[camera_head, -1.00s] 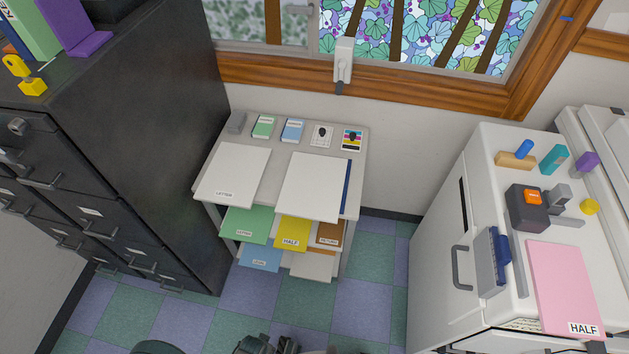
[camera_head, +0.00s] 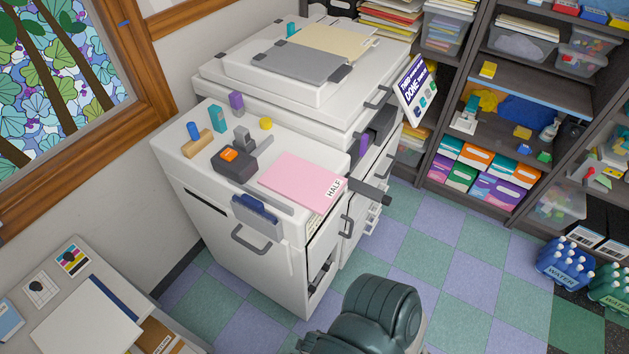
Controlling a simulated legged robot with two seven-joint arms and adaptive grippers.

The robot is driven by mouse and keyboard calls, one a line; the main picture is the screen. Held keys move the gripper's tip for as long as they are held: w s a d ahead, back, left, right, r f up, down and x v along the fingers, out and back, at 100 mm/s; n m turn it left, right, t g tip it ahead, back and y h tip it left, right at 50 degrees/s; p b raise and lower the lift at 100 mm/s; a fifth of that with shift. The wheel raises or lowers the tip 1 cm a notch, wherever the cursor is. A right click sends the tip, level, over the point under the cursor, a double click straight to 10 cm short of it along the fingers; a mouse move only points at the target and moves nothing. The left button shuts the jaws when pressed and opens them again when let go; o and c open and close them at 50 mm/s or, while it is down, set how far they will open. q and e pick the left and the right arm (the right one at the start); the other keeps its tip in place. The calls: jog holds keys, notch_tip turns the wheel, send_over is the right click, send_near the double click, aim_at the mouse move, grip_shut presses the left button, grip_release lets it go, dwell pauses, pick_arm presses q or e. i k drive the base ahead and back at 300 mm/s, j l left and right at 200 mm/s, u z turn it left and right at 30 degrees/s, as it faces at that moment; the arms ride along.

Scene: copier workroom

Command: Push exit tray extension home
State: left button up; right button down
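A white copier (camera_head: 290,85) stands with a lower white finisher unit (camera_head: 190,165) in front of it on the left. A dark grey bar (camera_head: 370,191) sticks out past the right side of the finisher's top, beside a pink sheet marked HALF (camera_head: 303,182). It looks like the exit tray extension, standing out; its inner end is hidden near the sheet. A dark rounded part of my own body shows at the bottom centre, well apart from the bar. Neither of my grippers is in view.
A stapler-like dark block (camera_head: 232,165) and small coloured objects lie on the finisher. A sign (camera_head: 414,90) stands at the copier's right. Shelves (camera_head: 465,110) line the back right. Blue water bottles (camera_head: 565,265) stand on the floor. The tiled floor between is clear.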

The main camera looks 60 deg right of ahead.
aim_at(368, 191)
jog(key=k+j+z, duration=0.15)
jog(key=z, duration=2.35)
